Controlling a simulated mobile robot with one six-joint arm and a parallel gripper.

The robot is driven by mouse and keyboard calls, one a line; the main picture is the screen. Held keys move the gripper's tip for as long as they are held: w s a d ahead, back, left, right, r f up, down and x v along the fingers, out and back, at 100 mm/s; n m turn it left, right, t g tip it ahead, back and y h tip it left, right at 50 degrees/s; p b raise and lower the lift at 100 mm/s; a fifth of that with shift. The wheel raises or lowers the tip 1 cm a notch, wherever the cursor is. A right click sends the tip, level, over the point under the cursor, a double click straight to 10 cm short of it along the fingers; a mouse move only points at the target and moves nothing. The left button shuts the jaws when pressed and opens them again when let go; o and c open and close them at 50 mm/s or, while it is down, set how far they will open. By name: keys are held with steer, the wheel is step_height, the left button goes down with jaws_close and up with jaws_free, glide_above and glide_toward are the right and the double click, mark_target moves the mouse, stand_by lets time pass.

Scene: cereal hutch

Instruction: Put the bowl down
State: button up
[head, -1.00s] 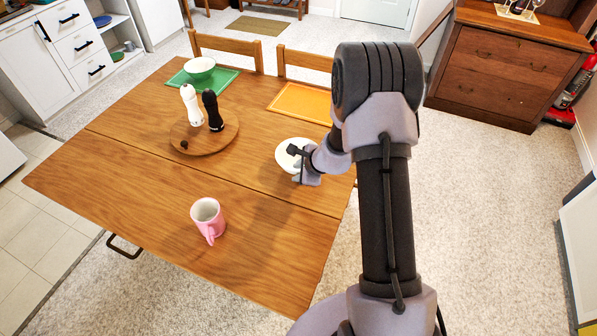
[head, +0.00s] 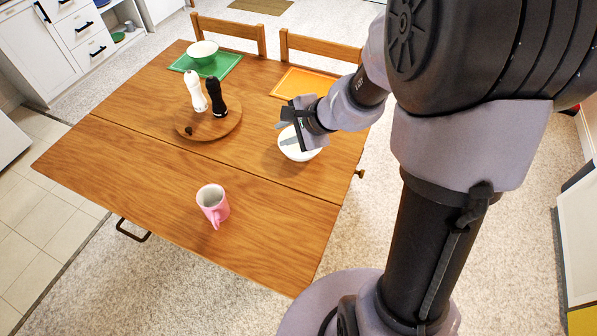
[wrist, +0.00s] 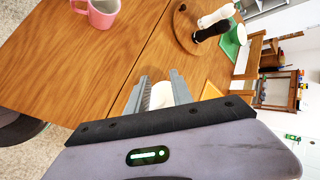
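A white bowl (head: 303,154) sits on the wooden table (head: 150,170) near its right edge, partly hidden by my gripper. My gripper (head: 284,131) is just above and over the bowl. In the wrist view the two grey fingers of my gripper (wrist: 161,80) stand apart, and the pale bowl (wrist: 162,96) shows in the gap between them. The fingers look open, and the bowl appears to rest on the table. Whether a finger still touches the rim is hard to see.
A pink mug (head: 213,203) stands at the front. A round wooden board (head: 228,126) holds a white mill (head: 195,90) and a black mill (head: 216,97). Another bowl (head: 202,52) is on a green placemat (head: 230,63). An orange placemat (head: 300,83) lies behind my gripper. The table between mug and board is clear.

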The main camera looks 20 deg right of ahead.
steer(key=s+a+r+n+g, duration=0.1)
steer(key=s+a+r+n, duration=0.45)
steer(key=s, duration=0.25)
steer(key=s+a+r+n+g, duration=0.1)
steer(key=s+a+r+n, duration=0.4)
steer(key=s, duration=0.3)
steer(key=s+d+r+n+h, duration=0.1)
steer(key=s+d+r+n, duration=0.1)
steer(key=s, duration=0.5)
steer(key=shift+s+d+r+h, duration=0.2)
steer(key=shift+s+d+h, duration=0.1)
steer(key=shift+d+h, duration=0.15)
